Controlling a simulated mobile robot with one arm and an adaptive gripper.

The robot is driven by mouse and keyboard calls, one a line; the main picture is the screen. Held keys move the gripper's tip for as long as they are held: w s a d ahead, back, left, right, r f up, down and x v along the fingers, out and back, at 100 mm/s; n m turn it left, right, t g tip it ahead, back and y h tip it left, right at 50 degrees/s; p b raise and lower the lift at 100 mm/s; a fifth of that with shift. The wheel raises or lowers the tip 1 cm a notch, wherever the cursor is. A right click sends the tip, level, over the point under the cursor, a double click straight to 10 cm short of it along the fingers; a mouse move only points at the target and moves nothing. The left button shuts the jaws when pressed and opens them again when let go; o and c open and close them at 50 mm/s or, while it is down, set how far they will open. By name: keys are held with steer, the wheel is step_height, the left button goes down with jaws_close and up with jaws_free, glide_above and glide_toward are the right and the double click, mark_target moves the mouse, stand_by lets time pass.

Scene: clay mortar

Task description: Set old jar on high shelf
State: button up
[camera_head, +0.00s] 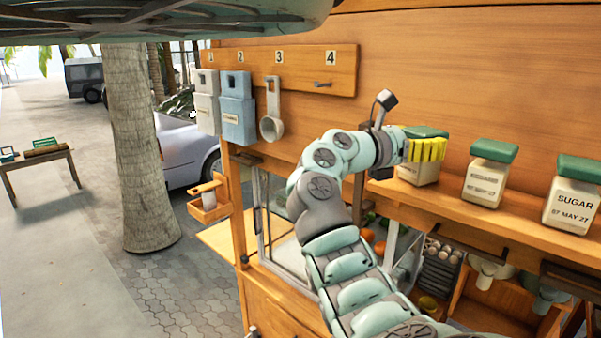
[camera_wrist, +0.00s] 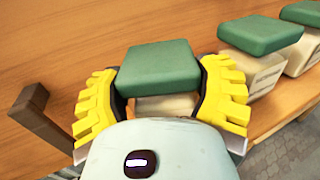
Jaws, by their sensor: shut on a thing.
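A cream jar with a green lid (camera_head: 421,172) is at the left end of the row on the wooden shelf (camera_head: 455,208). My gripper (camera_head: 427,149), with yellow fingers, is shut on this jar. In the wrist view the jar's green lid (camera_wrist: 160,68) shows between the yellow fingers (camera_wrist: 165,92), one on each side. The jar looks upright at shelf height; I cannot tell whether its base touches the shelf. Its label is mostly hidden by the fingers. Two similar jars stand to its right: a middle one (camera_head: 484,187) and one marked SUGAR, 07 MAY 27 (camera_head: 571,212).
A numbered rail (camera_head: 300,68) on the back wall holds a pale container (camera_head: 206,107), a blue container (camera_head: 238,105) and a scoop (camera_head: 271,120); hook 4 is empty. Below the shelf are a glass case and a crate (camera_head: 437,265). A wooden post (camera_wrist: 45,115) stands left of my gripper.

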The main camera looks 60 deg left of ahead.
steer(key=shift+r, duration=0.1)
steer(key=o, duration=1.3)
steer(key=s+a+b, duration=0.2)
steer(key=s+b, duration=0.6)
steer(key=s, duration=0.4)
steer(key=shift+b, duration=0.3)
